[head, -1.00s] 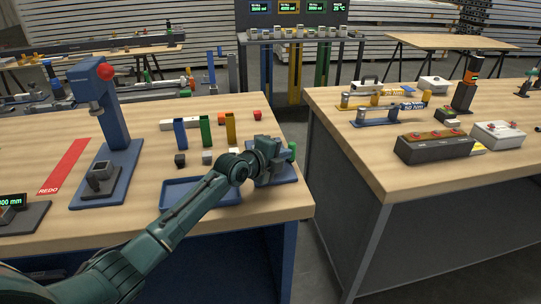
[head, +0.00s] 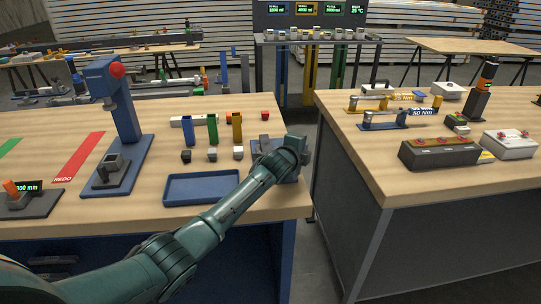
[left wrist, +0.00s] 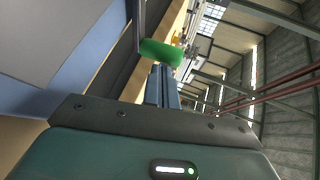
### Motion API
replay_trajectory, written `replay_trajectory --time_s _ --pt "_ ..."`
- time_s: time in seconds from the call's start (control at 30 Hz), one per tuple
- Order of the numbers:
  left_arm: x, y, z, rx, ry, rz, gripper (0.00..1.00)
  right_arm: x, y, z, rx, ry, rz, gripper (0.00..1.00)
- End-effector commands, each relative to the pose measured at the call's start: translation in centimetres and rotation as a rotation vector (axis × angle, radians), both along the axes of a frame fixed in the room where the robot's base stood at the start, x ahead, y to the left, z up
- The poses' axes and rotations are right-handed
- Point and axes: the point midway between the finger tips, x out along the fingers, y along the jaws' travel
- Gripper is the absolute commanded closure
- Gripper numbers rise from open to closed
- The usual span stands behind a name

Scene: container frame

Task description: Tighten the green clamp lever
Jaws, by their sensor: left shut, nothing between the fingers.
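The green clamp lever (left wrist: 160,52) shows in the left wrist view as a rounded green handle just beyond my fingertips. My left gripper (left wrist: 163,74) is shut with nothing between its fingers, and its tips are very near or touching the lever; I cannot tell which. In the head view my left gripper (head: 304,156) is at the right end of the left workbench, over the clamp's blue base (head: 288,178). My wrist hides the lever and much of the clamp there. My right gripper is in neither view.
A blue tray (head: 200,201) lies left of the clamp at the bench front. Blue, green and orange upright bins (head: 212,130) and small blocks stand behind it. A blue press (head: 122,115) stands farther left. A gap separates this bench from the right workbench (head: 350,155).

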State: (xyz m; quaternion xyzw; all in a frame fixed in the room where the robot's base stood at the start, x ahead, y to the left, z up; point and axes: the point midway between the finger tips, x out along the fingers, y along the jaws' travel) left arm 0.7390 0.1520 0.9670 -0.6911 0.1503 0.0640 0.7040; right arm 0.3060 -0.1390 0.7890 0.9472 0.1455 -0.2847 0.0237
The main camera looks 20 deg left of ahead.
Motion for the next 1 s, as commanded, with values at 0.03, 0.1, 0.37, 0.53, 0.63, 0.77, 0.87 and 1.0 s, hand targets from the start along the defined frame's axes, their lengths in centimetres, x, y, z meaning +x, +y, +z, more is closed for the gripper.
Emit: replay_trajectory --time_s 0.03,0.1,0.37,0.53,0.63,0.77,0.87,1.0 --pt "0.3 -0.14 0.09 0.001 -0.002 -0.002 1.0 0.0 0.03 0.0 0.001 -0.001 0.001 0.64" --pt "0.55 -0.22 0.04 0.001 -0.001 -0.001 1.0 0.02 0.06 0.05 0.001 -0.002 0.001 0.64" --pt "1.09 -0.37 0.04 -0.001 -0.001 -0.002 1.0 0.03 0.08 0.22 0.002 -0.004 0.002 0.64" --pt "1.24 -0.37 0.03 0.0 -0.001 -0.002 1.0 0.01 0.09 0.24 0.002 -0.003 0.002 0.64" --pt "1.28 -0.37 0.04 0.0 -0.001 -0.002 1.0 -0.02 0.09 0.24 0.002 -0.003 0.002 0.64" --pt "1.29 -0.37 0.04 0.0 -0.001 -0.002 1.0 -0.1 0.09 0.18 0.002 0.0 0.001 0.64" --pt "1.28 -0.36 0.03 0.0 -0.001 -0.002 1.0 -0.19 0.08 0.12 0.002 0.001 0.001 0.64" --pt "1.27 -0.36 0.03 0.0 -0.001 -0.002 1.0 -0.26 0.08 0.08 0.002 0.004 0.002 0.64"
